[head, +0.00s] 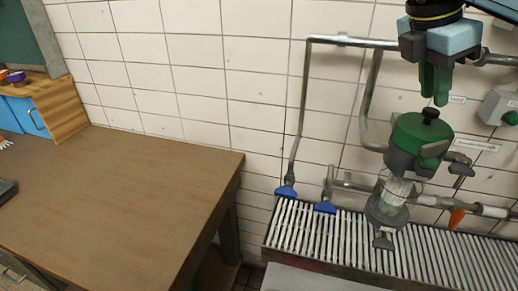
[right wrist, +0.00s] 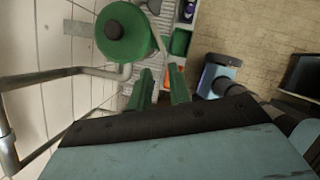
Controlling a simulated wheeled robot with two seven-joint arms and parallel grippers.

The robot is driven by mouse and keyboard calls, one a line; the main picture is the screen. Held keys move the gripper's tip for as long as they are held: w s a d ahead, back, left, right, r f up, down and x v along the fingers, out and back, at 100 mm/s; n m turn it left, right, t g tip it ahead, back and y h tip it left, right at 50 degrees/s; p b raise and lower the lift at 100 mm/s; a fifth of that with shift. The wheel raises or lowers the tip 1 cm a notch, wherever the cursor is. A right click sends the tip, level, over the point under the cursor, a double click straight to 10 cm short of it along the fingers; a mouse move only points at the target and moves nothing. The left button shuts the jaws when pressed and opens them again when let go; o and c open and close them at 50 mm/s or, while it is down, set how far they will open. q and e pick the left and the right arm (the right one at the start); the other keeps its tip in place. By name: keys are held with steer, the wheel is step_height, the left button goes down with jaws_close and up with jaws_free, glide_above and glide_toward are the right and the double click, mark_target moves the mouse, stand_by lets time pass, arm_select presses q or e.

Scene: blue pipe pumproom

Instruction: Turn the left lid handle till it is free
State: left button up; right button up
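A round green lid (head: 408,127) with a black knob (head: 430,114) sits on a grey strainer housing on the wall pipes at the right. A glass bowl (head: 396,190) hangs below it. In the right wrist view the lid (right wrist: 123,32) is at the upper left. My right gripper (head: 434,97) points down just above the knob in the head view. Its green fingers (right wrist: 162,78) are apart with nothing between them. My left gripper is not in view.
A wooden table (head: 110,185) fills the left. A slatted metal grate (head: 345,238) lies below the pipes. Blue valve handles (head: 285,191) stand at its back edge, and an orange handle (head: 457,217) is right of the bowl. A grey box (head: 498,107) is at the far right.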

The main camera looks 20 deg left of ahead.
steer(key=s+a+f+n+g+y, duration=0.2)
steer(key=s+a+f+n+y, duration=0.25)
steer(key=a, duration=0.45)
steer(key=s+a+f+n+g+y, duration=0.1)
steer(key=s+a+f+n+y, duration=0.15)
steer(key=a+f+y, duration=0.4)
steer(key=s+a+n+g+y, duration=0.2)
steer(key=s+a, duration=0.3)
steer(key=a, duration=0.4)
steer(key=shift+a+r+g+y, duration=0.2)
steer(key=shift+a+g+y, duration=0.1)
steer(key=shift+y, duration=0.4)
